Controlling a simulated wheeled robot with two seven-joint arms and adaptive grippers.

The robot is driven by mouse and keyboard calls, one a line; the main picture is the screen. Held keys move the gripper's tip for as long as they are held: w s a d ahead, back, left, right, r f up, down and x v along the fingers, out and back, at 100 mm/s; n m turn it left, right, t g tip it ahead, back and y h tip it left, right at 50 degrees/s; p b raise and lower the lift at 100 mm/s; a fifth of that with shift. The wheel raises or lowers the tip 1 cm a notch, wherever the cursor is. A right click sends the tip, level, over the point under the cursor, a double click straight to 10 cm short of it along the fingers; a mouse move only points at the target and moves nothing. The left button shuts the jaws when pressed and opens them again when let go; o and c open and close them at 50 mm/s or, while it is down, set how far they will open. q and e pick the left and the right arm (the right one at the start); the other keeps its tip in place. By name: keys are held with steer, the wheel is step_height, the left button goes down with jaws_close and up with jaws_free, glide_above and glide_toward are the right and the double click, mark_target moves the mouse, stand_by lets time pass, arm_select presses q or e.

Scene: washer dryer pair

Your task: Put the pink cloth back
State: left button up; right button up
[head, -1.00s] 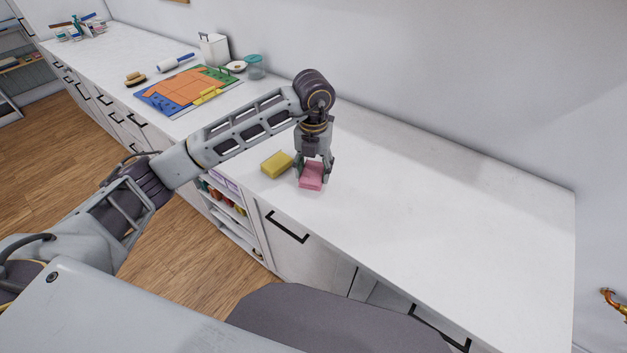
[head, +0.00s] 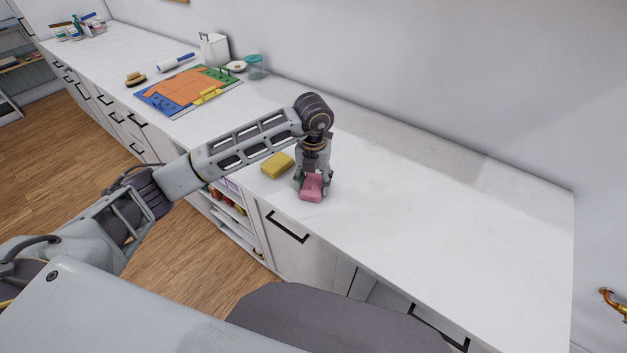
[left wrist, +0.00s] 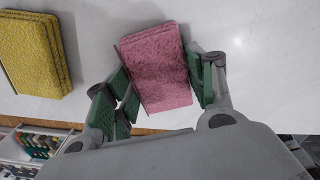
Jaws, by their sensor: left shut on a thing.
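The pink cloth (head: 311,191) is a small folded block over the white counter, near its front edge. My left gripper (head: 313,183) points down and is shut on it. In the left wrist view the pink cloth (left wrist: 158,68) sits slightly tilted between the green-padded fingers of my left gripper (left wrist: 160,82). I cannot tell whether its underside touches the counter. A yellow folded cloth (head: 277,165) lies on the counter just left of the pink one, apart from it; it also shows in the left wrist view (left wrist: 32,52). My right gripper is not in view.
The counter (head: 450,210) is bare to the right. At the left lie a colourful board (head: 185,90), a brush (head: 135,79) and a roller (head: 176,62), with a white canister (head: 214,48) behind. Open shelves (head: 235,215) with coloured items are below the counter, among drawers.

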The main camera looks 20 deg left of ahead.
mark_target(313, 183)
arm_select(q)
steer(key=shift+f, duration=0.1)
steer(key=o, duration=0.9)
steer(key=shift+r, duration=0.3)
step_height(313, 183, up, 12)
steer(key=shift+f+b, duration=0.2)
steer(key=shift+b, duration=0.15)
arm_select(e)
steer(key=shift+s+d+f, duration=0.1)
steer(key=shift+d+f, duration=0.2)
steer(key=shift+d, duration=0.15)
